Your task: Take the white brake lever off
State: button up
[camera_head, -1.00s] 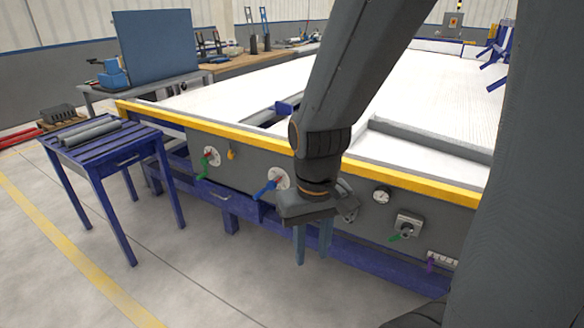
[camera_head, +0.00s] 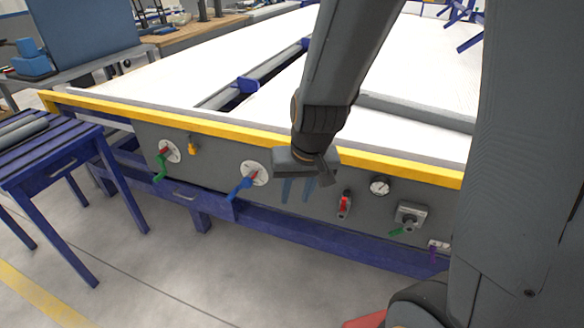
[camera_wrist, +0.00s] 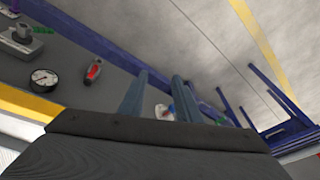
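No lever that is plainly white can be made out. The grey front panel (camera_head: 215,160) carries a green lever (camera_head: 160,168) and a blue lever (camera_head: 240,186), each at a white round plate with a red mark. It also carries a red lever (camera_head: 344,204), which shows in the wrist view too (camera_wrist: 93,71). My gripper (camera_head: 296,198) is open and empty, its blue fingers pointing down in front of the panel between the blue and red levers. In the wrist view the fingers (camera_wrist: 160,73) stand apart, with a white plate partly hidden behind them.
A gauge (camera_head: 379,186), a grey box with a green handle (camera_head: 411,216) and a purple handle (camera_head: 433,254) are to the right. A yellow rail (camera_head: 240,132) edges the table above. A blue side table (camera_head: 50,165) stands left. The floor in front is open.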

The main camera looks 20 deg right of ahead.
jog(key=w+a+f+m+t+h+b, duration=0.1)
jog(key=w+a+f+t, duration=0.1)
jog(key=w+f, duration=0.35)
jog(key=w+a+f+m+t+b, duration=0.1)
jog(key=w+f+t+b, duration=0.1)
jog(key=w, duration=0.6)
jog(key=w+d+f+m+t+h+b, duration=0.4)
jog(key=w+d+t+h, duration=0.3)
jog(key=w+h, duration=0.3)
jog(key=shift+w+d+f+b, duration=0.15)
jog(key=shift+w+d+b, duration=0.05)
jog(key=shift+w+b, duration=0.4)
grip_shut()
jog(key=shift+a, duration=0.1)
